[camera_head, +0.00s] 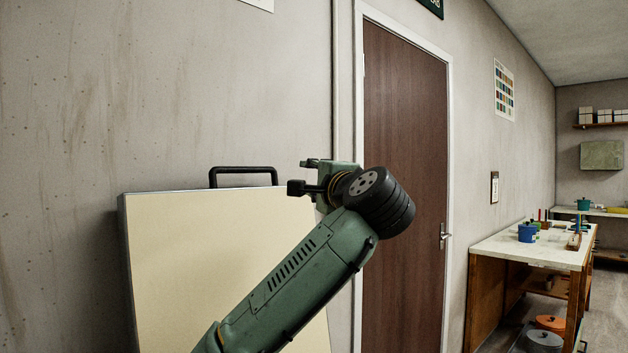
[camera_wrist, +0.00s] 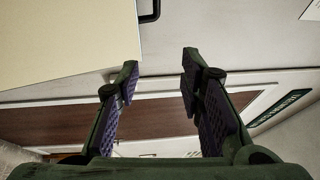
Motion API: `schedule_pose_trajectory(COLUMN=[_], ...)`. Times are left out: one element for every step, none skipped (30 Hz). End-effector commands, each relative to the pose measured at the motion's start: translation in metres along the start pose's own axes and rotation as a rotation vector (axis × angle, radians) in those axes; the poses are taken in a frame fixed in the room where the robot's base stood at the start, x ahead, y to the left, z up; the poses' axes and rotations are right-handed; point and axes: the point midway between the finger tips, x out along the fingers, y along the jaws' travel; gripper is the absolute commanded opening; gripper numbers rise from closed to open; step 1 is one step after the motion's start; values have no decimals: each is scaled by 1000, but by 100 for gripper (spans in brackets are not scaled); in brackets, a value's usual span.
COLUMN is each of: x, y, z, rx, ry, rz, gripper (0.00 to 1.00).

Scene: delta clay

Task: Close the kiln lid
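The kiln lid (camera_head: 165,262) stands raised near the wall at the left, its pale cream inner face toward me. A dark bar handle (camera_head: 242,171) sits on its top edge. In the wrist view, part of the lid (camera_wrist: 62,40) fills the upper left, and the handle (camera_wrist: 150,10) shows at the top edge. My gripper (camera_wrist: 157,82) is open and empty, its two fingers apart. In the head view, my gripper (camera_head: 306,176) is to the right of the handle, apart from it, near the lid's upper right corner. The kiln body is out of view.
A brown door (camera_head: 403,150) in a white frame is behind my arm. To the right stands a wooden workbench (camera_head: 490,246) with a blue pot (camera_head: 527,232) and other small items on top. The wall (camera_head: 80,100) is close behind the lid.

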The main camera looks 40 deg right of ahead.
Motion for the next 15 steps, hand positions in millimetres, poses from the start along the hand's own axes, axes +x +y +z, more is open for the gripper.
schedule_pose_trajectory(x=[0, 0, 0, 0, -2, -4, -6, -10, -15, -20, -26, -34, -40, -47, -56], y=[0, 0, 0, 0, 0, 0, 0, -1, -1, -1, -1, -1, -1, -1, -1], z=[0, 0, 0, 0, 0, 0, -1, -1, -1, -1, -1, -1, -1, -1, -1], rx=[0, 0, 0, 0, 0, 0, 0, 0, 0, 0, 0, 0, 0, 0, 0], ry=[0, 0, 0, 0, 1, 1, 2, 2, 2, 3, 3, 4, 4, 4, 4], rz=[0, 0, 0, 0, -1, -1, -2, -2, -2, -3, -3, -4, -4, -4, -4], gripper=[35, 35, 35, 35, 35, 35, 35, 35, 35, 35, 35, 35, 35, 35, 35])
